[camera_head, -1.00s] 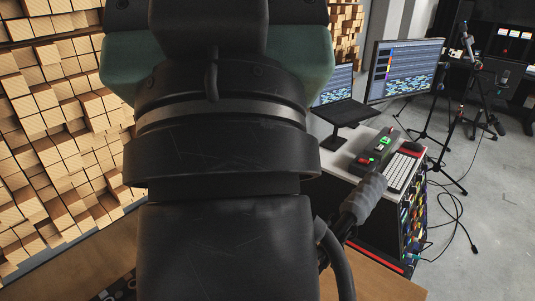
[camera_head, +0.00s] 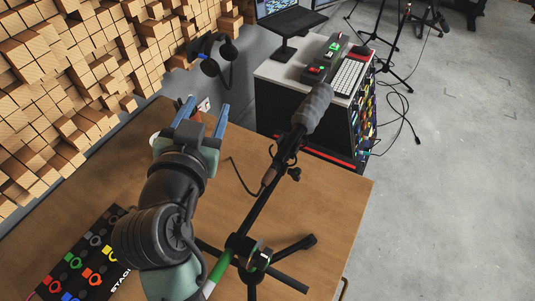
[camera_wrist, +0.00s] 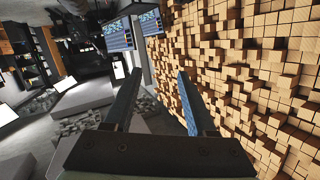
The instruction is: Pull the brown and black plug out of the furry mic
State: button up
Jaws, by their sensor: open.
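The furry mic (camera_head: 313,107) has a grey furry cover and sits tilted on a black stand, over the right part of the wooden table. At the lower rear end of its black body is a small brownish piece, likely the plug (camera_head: 269,177); a dark cable runs near it on the table. My gripper (camera_head: 204,112) is left of the mic, apart from it, with its blue fingers spread and empty. In the wrist view the open fingers (camera_wrist: 158,76) point toward the room and the wooden wall; neither mic nor plug can be made out there.
The mic stand (camera_head: 250,250) spreads its black legs on the wooden table (camera_head: 335,215). A black stage box (camera_head: 85,262) with coloured sockets lies at the lower left. Headphones (camera_head: 210,62) hang beyond the table. A desk (camera_head: 300,80) with laptop and keyboard stands behind.

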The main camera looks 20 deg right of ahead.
jog(key=s+d+f+m+g+h+p, duration=0.1)
jog(key=s+d+f+g+h, duration=0.15)
jog(key=f, duration=0.55)
jog(key=m+g+h+p, duration=0.1)
jog(key=g+h+p, duration=0.1)
jog(key=g, duration=0.1)
send_near(270, 172)
jog(key=shift+w+d+f+y, duration=0.25)
jog(key=shift+w+d, duration=0.1)
jog(key=shift+d, duration=0.3)
jog(key=shift+w, duration=0.1)
jog(key=b+x, duration=0.3)
jog(key=x, duration=0.4)
jog(key=shift+f, duration=0.15)
jog(key=shift+b+x, duration=0.6)
jog(key=shift+x, duration=0.35)
jog(key=shift+b, duration=0.4)
jog(key=shift+r, duration=0.2)
